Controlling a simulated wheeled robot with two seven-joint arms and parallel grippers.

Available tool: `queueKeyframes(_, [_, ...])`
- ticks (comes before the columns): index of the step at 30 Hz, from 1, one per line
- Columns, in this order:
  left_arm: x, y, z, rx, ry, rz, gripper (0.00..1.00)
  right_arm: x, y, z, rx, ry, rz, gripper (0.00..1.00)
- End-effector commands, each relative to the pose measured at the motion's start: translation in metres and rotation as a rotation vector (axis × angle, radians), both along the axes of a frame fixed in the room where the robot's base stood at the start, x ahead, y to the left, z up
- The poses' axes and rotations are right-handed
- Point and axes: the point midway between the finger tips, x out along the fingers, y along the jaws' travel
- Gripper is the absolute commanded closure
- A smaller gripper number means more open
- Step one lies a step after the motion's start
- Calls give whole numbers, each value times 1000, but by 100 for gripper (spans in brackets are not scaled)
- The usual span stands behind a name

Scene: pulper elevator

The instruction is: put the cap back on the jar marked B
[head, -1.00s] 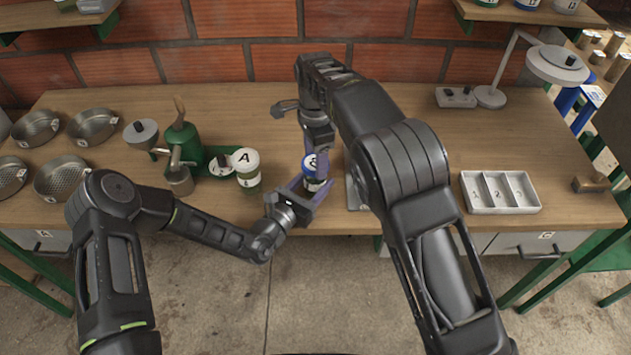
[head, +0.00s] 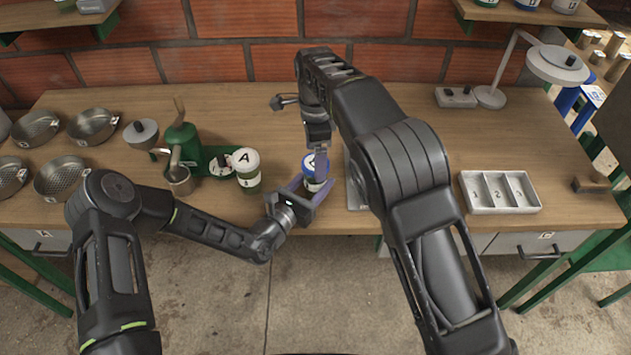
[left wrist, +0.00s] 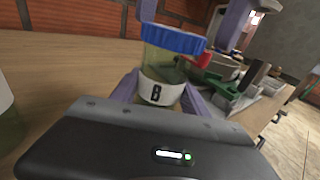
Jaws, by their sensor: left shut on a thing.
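The jar marked B (left wrist: 157,88) stands upright on the bench near its front edge, also in the head view (head: 313,184). My left gripper (head: 309,190) is shut on it from the front, one finger on each side. The blue cap (left wrist: 172,39) sits on top of the jar; in the head view the cap (head: 308,162) is partly covered by a finger. My right gripper (head: 319,150) is just above the cap.
A jar marked A (head: 247,170) stands close to the left, beside a green hand pulper (head: 184,146). Steel pans (head: 62,175) lie further left. A three-compartment tray (head: 500,192) and a lamp (head: 556,65) are at the right.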

Motion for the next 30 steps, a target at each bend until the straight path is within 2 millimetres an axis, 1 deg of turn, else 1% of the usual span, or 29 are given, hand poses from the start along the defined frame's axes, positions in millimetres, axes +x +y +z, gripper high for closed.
queueKeyframes(9, [0, 0, 0, 0, 1, 0, 100, 1, 0, 48, 2, -4, 0, 14])
queueKeyframes(12, [0, 0, 0, 0, 1, 0, 100, 1, 0, 59, 2, -4, 0, 14])
queueKeyframes(16, [0, 0, 0, 0, 1, -1, 100, 0, 0, 64, 0, -1, 0, 14])
queueKeyframes(22, [0, 0, 0, 0, 1, 0, 100, 0, 0, 64, 0, -1, 0, 14])
queueKeyframes(23, [0, 0, 0, 0, 1, 0, 46, 0, 0, 64, 0, -1, 0, 14])
queueKeyframes(30, [0, 0, 0, 0, 0, 0, 27, 0, 0, 64, 0, -1, 0, 14])
